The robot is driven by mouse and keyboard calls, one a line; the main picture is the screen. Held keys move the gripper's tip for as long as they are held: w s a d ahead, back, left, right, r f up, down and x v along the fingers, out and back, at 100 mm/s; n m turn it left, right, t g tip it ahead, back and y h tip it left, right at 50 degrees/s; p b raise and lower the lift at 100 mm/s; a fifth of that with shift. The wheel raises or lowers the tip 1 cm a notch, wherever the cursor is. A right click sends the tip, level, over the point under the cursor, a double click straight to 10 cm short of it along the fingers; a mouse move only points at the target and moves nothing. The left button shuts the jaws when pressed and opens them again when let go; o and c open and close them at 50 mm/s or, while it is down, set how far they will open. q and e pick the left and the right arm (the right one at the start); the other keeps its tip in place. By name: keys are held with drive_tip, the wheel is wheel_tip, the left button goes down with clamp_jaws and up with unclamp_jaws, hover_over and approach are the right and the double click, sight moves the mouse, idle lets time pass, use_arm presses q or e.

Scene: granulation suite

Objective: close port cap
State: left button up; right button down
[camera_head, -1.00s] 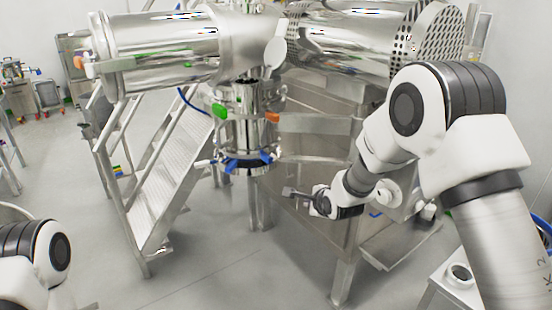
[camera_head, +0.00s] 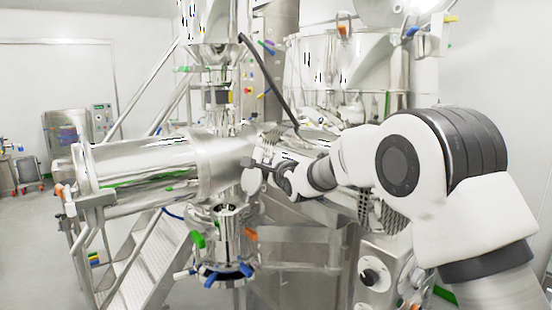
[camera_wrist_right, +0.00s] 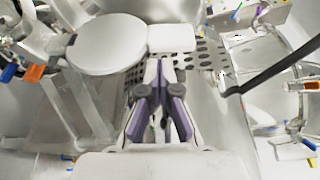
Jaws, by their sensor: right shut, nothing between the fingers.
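The port cap is a flat round grey metal disc (camera_wrist_right: 106,45) in the right wrist view, with a pale rectangular tab on its right side. It stands open, swung away from a port. In the head view the cap (camera_head: 251,181) is a small disc at the right end of the large horizontal steel cylinder. My right gripper (camera_head: 264,166) is close beside it. In the wrist view the right gripper's fingers (camera_wrist_right: 158,68) are together and empty, just below the tab; whether they touch it I cannot tell. My left gripper is out of view.
The horizontal cylinder (camera_head: 140,172) fills the left middle. Below it hangs a steel outlet (camera_head: 222,225) with blue, green and orange handles. A dark slanted bar (camera_head: 270,85) rises behind my gripper. A stair (camera_head: 140,265) stands at lower left; open floor lies at far left.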

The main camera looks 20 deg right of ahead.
drive_tip(key=shift+w+a+f, duration=0.1)
drive_tip(key=shift+w+f, duration=0.05)
drive_tip(key=shift+w, duration=0.5)
